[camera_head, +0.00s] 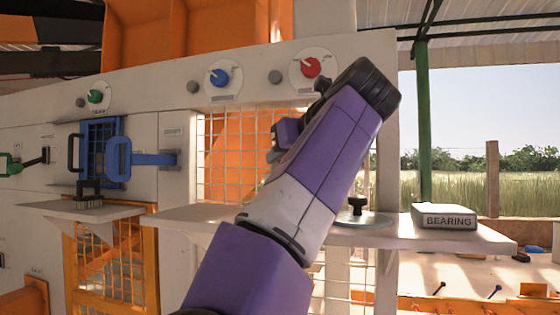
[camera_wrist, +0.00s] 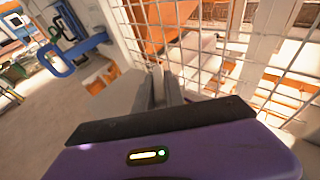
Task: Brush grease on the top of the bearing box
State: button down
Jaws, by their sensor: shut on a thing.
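The bearing box (camera_head: 447,217), a pale box marked BEARING, sits at the right end of the long shelf in the head view. Left of it is a flat round plate with a dark knob (camera_head: 357,208), possibly a lid. A dark brush-like thing with bristles (camera_head: 89,203) rests on the small left shelf. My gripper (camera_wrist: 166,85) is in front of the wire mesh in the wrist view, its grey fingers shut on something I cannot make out. In the head view my purple arm hides most of the gripper. The gripper is well left of the bearing box.
The wire mesh (camera_head: 235,160) stands close to my gripper. A blue handle (camera_head: 118,160) sticks out at the left; it also shows in the wrist view (camera_wrist: 53,60). The long shelf (camera_head: 190,213) runs below the mesh. Green, blue and red knobs line the panel.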

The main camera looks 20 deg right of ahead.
jog(key=shift+r, duration=2.35)
